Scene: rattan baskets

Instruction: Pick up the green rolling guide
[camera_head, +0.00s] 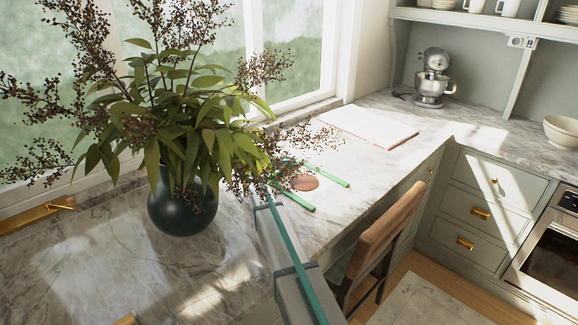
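Two thin green strips, which look like rolling guides, lie on the marble counter on either side of a flat brown disc (305,182). The farther green rolling guide (331,175) lies behind the disc, its left end close to the berry branches. The nearer green rolling guide (297,200) lies in front of the disc, its left end partly hidden near the branches. A grey arm with a teal stripe, which appears to be mine, reaches up from the bottom toward the nearer guide's left end. My gripper cannot be made out among the branches; whether it touches a guide cannot be told.
A dark round vase (182,208) with wide, leafy berry branches stands left of the arm. A wooden chair (385,230) stands at the counter's front edge. A stand mixer (432,82) is far back. Counter right of the guides is clear.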

